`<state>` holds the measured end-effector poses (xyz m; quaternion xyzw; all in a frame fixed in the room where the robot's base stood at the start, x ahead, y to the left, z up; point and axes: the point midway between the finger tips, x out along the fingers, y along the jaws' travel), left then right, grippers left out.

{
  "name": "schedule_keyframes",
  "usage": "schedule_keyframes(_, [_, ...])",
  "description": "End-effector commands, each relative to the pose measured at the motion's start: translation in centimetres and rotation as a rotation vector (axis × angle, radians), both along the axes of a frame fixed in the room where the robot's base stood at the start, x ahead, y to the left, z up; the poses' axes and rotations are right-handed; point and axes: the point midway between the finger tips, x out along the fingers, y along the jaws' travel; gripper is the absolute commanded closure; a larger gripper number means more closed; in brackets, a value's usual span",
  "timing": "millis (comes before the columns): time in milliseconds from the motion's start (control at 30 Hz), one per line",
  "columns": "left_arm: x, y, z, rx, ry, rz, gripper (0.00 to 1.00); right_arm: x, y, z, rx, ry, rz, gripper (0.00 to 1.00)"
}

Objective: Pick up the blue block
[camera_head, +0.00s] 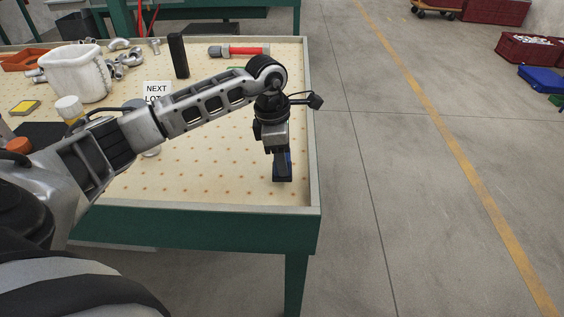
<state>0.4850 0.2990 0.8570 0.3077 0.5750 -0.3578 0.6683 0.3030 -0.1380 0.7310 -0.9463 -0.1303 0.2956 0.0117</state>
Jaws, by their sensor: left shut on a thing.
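My left gripper (282,176) reaches in from the left and points down over the right end of the workbench top. It is shut on the blue block (289,160), which shows only as a small dark blue patch between and beside the fingers. Most of the block is hidden by the gripper. I cannot tell whether the block touches the bench top or is just above it. My right gripper is not in view.
The dotted bench top (218,185) has a raised rim and is clear around the gripper. Farther back are a white bin (76,74), metal castings, a black upright block (178,55), a red cylinder tool (245,50) and a "NEXT LOT" sign (157,91). Open floor lies right.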

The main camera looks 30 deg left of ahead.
Motion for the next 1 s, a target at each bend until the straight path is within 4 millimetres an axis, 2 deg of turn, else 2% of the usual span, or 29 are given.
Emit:
schedule_keyframes(67, [-0.4, 0.4, 1.5, 0.003, -0.006, 0.0, 0.76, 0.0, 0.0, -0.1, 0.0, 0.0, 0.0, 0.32])
schedule_keyframes(300, [-4.8, 2.6, 7.1, 0.006, -0.005, 0.0, 0.76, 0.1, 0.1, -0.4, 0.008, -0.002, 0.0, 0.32])
schedule_keyframes(400, [-7.3, 4.0, 7.9, 0.009, -0.001, 0.003, 0.76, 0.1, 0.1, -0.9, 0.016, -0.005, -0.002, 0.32])
schedule_keyframes(600, [-10.8, 5.7, 9.7, 0.006, 0.0, 0.002, 0.76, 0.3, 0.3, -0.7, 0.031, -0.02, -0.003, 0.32])
schedule_keyframes(800, [-12.2, 6.3, 10.5, 0.001, 0.0, 0.0, 0.76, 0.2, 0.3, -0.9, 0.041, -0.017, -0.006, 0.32])
schedule_keyframes(1000, [-12.5, 6.4, 10.8, -0.001, -0.001, -0.001, 0.76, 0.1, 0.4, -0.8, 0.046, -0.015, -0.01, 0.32])
